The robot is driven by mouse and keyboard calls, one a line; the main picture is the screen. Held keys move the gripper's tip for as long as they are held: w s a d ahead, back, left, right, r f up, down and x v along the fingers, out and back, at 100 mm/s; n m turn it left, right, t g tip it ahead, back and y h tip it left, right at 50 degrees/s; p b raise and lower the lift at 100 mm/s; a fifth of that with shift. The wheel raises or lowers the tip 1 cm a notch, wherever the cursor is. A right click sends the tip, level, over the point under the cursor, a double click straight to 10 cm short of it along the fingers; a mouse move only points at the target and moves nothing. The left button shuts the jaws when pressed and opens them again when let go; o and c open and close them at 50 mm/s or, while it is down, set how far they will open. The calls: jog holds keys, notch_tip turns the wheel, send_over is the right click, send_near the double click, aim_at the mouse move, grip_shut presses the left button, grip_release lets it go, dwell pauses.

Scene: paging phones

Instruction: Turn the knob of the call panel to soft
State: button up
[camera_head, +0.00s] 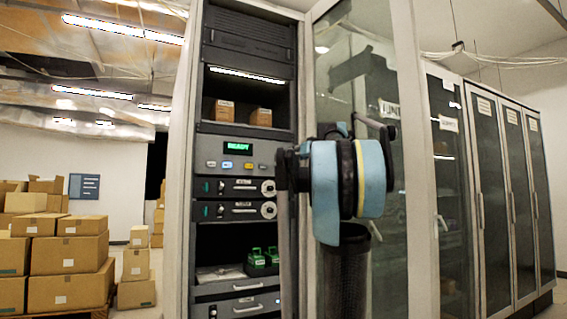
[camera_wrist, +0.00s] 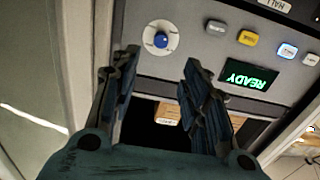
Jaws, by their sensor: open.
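The call panel (camera_head: 225,151) is a grey rack unit with a lit green READY display (camera_head: 238,146) and a row of small buttons. In the wrist view the panel (camera_wrist: 185,60) appears upside down. Its knob (camera_wrist: 160,39) has a blue centre on a round white dial. The knob's setting and the dial's lettering are too small to read. My gripper (camera_wrist: 158,62) is open and empty, with the knob showing between and just beyond its fingertips. In the head view my gripper (camera_head: 284,170) is at the panel's right end and hides the knob.
Buttons, including a yellow one (camera_wrist: 248,38) and a blue-marked one (camera_wrist: 288,50), sit beside the knob. Small boxes (camera_head: 261,117) stand on the shelf above the panel. Drawer units (camera_head: 228,188) lie below. An open glass door (camera_head: 345,80) stands to the right. Cardboard boxes (camera_head: 65,255) are stacked left.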

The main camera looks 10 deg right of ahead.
aim_at(283, 158)
jog(key=x, duration=1.3)
jog(key=shift+f, duration=0.1)
grip_shut()
